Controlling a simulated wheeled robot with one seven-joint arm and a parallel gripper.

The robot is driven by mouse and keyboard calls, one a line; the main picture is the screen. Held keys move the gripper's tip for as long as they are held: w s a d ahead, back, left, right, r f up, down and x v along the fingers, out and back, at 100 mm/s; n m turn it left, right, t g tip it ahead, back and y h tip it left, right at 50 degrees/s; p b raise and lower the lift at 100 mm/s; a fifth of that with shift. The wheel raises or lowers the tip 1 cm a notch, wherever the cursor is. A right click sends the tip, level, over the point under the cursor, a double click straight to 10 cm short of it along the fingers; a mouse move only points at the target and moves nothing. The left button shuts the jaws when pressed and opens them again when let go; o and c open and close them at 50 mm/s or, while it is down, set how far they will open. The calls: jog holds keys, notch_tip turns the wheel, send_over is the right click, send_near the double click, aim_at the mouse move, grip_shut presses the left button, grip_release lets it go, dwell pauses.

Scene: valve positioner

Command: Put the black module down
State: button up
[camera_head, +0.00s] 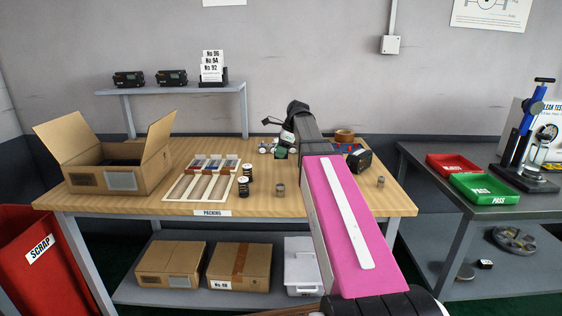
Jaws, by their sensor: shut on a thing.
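My gripper (283,147) is at the back middle of the packing table (330,202), pointing down beyond my pink arm link. It is shut on a small dark piece, the black module (281,154), just above or on the tabletop. The piece is tiny in this view and partly covered by the hand, so I cannot tell whether it touches the table.
Small metal cylinders (280,190) stand near the front.

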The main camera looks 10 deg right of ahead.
aim_at(281, 167)
jog(key=shift+w+f, duration=0.1)
jog(key=shift+f, duration=2)
jog(key=shift+f, duration=0.15)
jog(key=o, duration=1)
jog(key=shift+c, duration=0.2)
jog(key=v, duration=1.2)
